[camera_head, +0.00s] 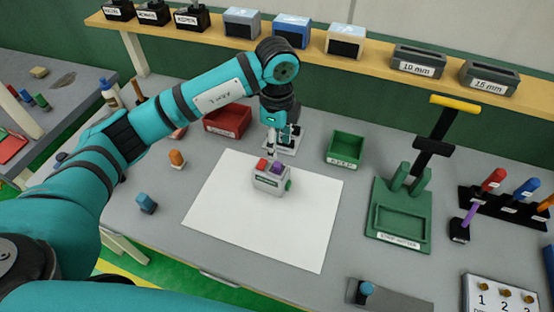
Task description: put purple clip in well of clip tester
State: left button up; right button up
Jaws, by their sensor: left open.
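The clip tester (268,184) is a small light grey box on a white sheet, with a green part on its right side and a dark label on its front. A purple clip (276,169) shows at its top right, beside a red part (262,165) at the top left. I cannot tell how deep the purple clip sits in the well. My left gripper (277,153) points down just above the tester and the purple clip, with its fingers open. Whether the fingertips touch the clip is too small to tell. My right gripper is not in view.
A red bin (228,120) and a green bin (345,148) stand behind the sheet. An orange clip (177,159) and a blue clip (146,203) lie left of it. A green fixture (402,215) stands right. A shelf (350,64) runs along the back. The sheet's front is clear.

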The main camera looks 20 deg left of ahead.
pick_arm(q)
jog(key=shift+r+b, duration=0.55)
jog(key=shift+r, duration=1.8)
